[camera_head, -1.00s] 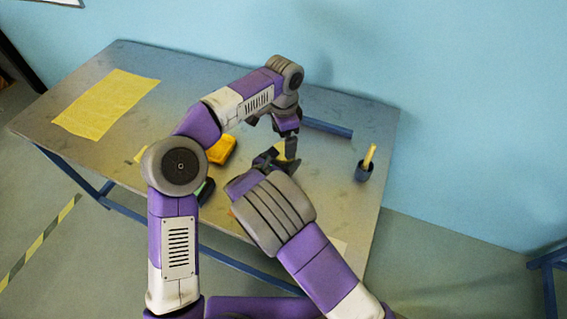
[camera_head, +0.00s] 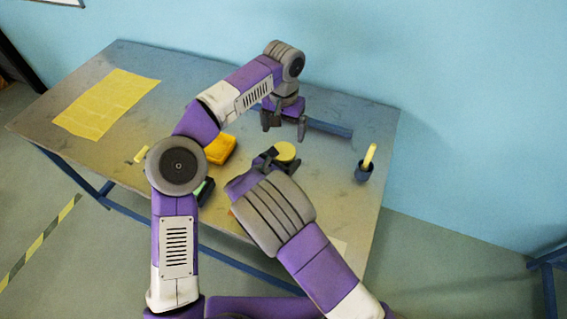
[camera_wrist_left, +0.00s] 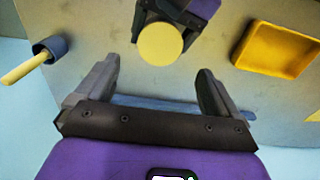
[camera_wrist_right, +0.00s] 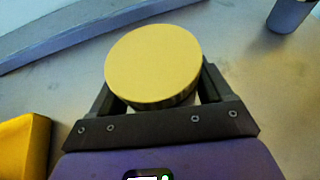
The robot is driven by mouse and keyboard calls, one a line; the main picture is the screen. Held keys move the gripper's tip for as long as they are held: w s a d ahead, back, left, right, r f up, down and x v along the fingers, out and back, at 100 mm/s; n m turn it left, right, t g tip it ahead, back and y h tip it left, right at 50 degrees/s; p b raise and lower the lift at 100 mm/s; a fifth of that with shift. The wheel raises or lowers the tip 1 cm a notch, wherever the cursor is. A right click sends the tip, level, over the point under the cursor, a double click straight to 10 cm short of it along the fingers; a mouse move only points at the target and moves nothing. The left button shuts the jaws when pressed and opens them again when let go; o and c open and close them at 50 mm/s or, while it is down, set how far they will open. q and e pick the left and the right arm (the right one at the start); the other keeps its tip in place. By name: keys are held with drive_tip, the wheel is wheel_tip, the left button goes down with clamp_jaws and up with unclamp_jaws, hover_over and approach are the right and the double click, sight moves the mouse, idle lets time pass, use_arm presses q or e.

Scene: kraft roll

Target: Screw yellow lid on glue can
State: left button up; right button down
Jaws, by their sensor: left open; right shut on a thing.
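The round yellow lid (camera_head: 285,151) lies flat, its top facing up, at my right gripper (camera_head: 279,160). It also shows in the left wrist view (camera_wrist_left: 160,43) and, from close by, in the right wrist view (camera_wrist_right: 153,62). My right gripper is shut on the glue can under the lid. The can is almost wholly hidden by the lid and the fingers; I cannot tell how tightly the lid sits. My left gripper (camera_head: 286,126) is open and empty, apart from the lid and beyond it in the head view. Its spread fingers show in the left wrist view (camera_wrist_left: 155,78).
An orange-yellow tray (camera_head: 221,149) lies left of the lid. A dark cup (camera_head: 363,174) with a yellow stick stands at the right. A blue bar (camera_head: 330,128) lies behind. A yellow sheet (camera_head: 105,103) covers part of the table's left. A green and black object (camera_head: 205,190) is partly hidden by my left arm.

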sight(283, 151)
use_arm(q)
drive_tip(key=shift+f, duration=4.05)
drive_tip(key=c, duration=1.1)
drive_tip(key=m, duration=0.4)
drive_tip(key=shift+m, duration=0.4)
drive_tip(key=o, duration=1.2)
drive_tip(key=shift+r, duration=0.1)
drive_tip(key=shift+r, duration=2.2)
